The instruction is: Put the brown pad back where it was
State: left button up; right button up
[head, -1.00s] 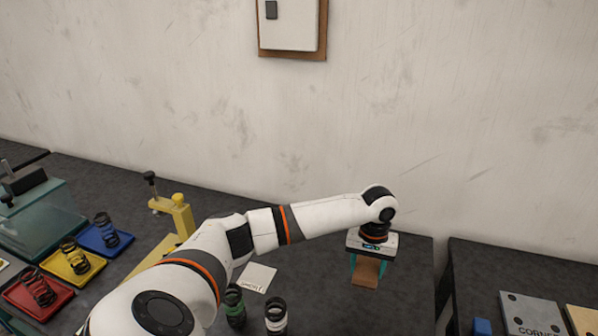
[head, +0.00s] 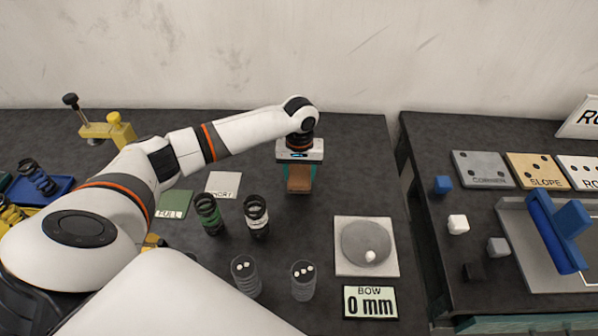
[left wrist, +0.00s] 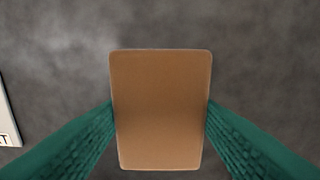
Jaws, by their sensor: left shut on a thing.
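The brown pad (head: 299,179) is a flat, rounded rectangular block. My left gripper (head: 299,187) is shut on it, with teal fingers on its left and right sides. In the left wrist view the pad (left wrist: 160,105) sits between both fingers (left wrist: 160,118), with blurred dark table top behind it. It is over the back part of the left table, right of the SHORT card. I cannot tell its exact height above the table. My right gripper is not in view.
The SHORT card (head: 222,185) and green FULL card (head: 174,204) lie to the left. A green-banded spring (head: 208,214) and white-banded spring (head: 256,216) stand in front. A round grey plate (head: 366,243) is front right. A gap separates the right table (head: 430,190).

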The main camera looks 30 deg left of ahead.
aim_at(300, 174)
pick_arm(q)
jog(key=shift+f, duration=0.45)
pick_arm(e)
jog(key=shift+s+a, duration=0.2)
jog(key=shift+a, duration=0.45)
pick_arm(q)
jog(key=o, duration=0.9)
jog(key=shift+f, duration=0.1)
jog(key=shift+o, duration=0.4)
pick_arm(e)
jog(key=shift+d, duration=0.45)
pick_arm(q)
notch_tip(300, 174, up, 12)
jog(key=b, duration=0.1)
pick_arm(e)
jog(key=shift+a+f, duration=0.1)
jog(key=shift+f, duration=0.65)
